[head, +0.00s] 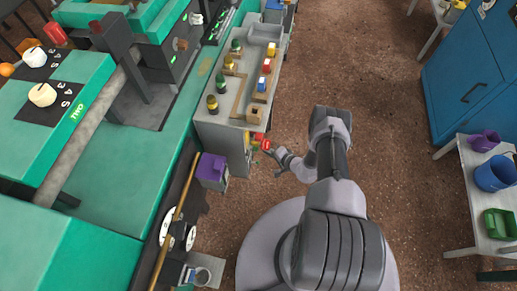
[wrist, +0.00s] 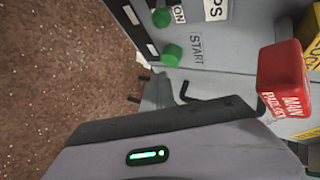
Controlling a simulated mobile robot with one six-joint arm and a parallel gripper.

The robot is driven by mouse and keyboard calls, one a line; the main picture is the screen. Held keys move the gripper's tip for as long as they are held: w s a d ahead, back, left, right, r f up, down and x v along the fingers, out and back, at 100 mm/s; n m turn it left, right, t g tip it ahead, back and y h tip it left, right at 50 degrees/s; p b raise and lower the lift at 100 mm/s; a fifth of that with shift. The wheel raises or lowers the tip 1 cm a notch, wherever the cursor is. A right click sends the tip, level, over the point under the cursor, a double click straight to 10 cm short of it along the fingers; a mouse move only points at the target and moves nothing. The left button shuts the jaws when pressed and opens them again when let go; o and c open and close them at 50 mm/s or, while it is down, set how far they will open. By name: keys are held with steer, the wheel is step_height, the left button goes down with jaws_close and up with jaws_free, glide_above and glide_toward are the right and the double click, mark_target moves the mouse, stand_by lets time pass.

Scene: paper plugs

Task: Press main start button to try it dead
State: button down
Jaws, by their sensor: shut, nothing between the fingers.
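In the wrist view a grey panel face carries a green button (wrist: 171,54) beside a label reading START (wrist: 196,49). A second green button (wrist: 161,17) sits above it, near a label reading ON. A red block (wrist: 284,78) marked MAIN, with a second word that looks like PADLOCK, is at the right. It also shows as a small red shape in the head view (head: 265,144). My gripper (head: 275,153) is shut and empty, close to this red block at the near end of the grey cabinet. The green buttons cannot be made out in the head view.
The long grey cabinet (head: 225,128) has several coloured knobs on top. A purple-topped box (head: 212,168) stands at its near left. Green machines fill the left side. A side table (head: 483,230) with purple, blue and green containers is at the right. Brown floor between is clear.

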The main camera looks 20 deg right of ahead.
steer(key=shift+a, duration=0.1)
stand_by(0.4)
steer(key=shift+w+a, duration=0.25)
steer(key=shift+w+a, duration=0.3)
steer(key=shift+a, duration=0.15)
stand_by(1.0)
steer(key=shift+s+d, duration=0.5)
steer(key=shift+d, duration=0.25)
steer(key=shift+s+d, duration=0.75)
steer(key=shift+d, duration=0.3)
steer(key=shift+s+d, duration=0.7)
steer(key=shift+d, duration=0.35)
